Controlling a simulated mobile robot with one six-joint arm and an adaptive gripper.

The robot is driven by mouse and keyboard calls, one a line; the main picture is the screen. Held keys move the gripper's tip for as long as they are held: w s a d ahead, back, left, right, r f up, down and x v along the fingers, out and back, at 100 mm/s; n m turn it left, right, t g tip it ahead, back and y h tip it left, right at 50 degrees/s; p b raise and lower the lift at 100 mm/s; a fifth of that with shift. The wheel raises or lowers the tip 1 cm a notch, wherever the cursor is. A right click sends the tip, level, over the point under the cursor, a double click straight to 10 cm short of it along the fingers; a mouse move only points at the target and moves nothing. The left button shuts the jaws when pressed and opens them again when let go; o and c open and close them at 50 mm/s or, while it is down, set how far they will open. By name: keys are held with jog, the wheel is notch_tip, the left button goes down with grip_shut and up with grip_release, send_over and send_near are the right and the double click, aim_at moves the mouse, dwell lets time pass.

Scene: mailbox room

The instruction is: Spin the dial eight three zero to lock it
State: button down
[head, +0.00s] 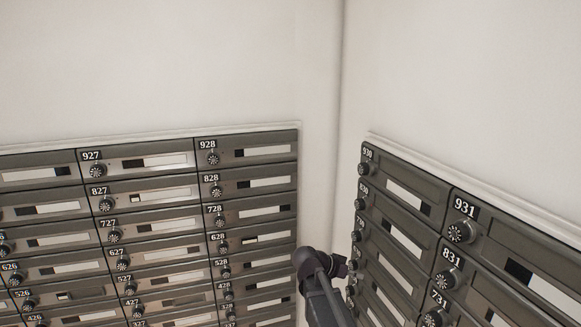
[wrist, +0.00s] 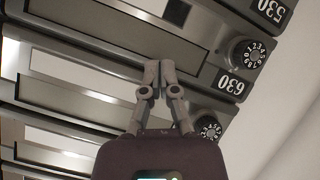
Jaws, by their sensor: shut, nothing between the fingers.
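The dial of box 830 (head: 359,204) is a small, dark round knob below its number plate (head: 363,188), on the left edge of the right-hand mailbox bank in the head view. I cannot read its setting, and I do not make it out in the wrist view. My gripper (head: 345,267) is lower down, beside that bank's left edge. In the upside-down wrist view my gripper (wrist: 158,73) has its fingertips together and empty, over the front of the boxes near number plate 630 (wrist: 232,86). Whether it touches them is unclear.
The numbered dial of box 630 (wrist: 248,53) is right of my fingertips in the wrist view. Another dial (wrist: 210,128) is below it. A second mailbox bank (head: 150,215) fills the left wall. The wall above (head: 200,60) is bare.

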aim_at(366, 212)
jog(key=w+a+r+m+t+h+p, duration=0.1)
jog(key=w+a+r+m+h+p, duration=0.1)
jog(key=r, duration=0.5)
jog(key=w+a+r+m+t+h+p, duration=0.2)
jog(key=w+a+r+h, duration=0.1)
jog(key=w+r, duration=0.3)
jog(key=shift+a+r+m, duration=0.3)
jog(key=shift+a+r, duration=0.45)
jog(key=shift+r, duration=0.05)
jog(key=shift+d, duration=0.15)
jog(key=shift+x, duration=3.45)
jog(key=shift+w+r+p, duration=0.1)
jog(key=shift+r+p, duration=0.2)
jog(key=shift+p, duration=0.15)
jog(key=shift+w+a+f, duration=0.15)
jog(key=shift+w+a, duration=0.1)
jog(key=shift+w, duration=0.2)
jog(key=shift+w+a, duration=0.2)
jog(key=shift+w, duration=0.5)
jog(key=shift+w+f+b, duration=0.15)
jog(key=shift+f+b, duration=0.1)
jog(key=shift+b, duration=0.15)
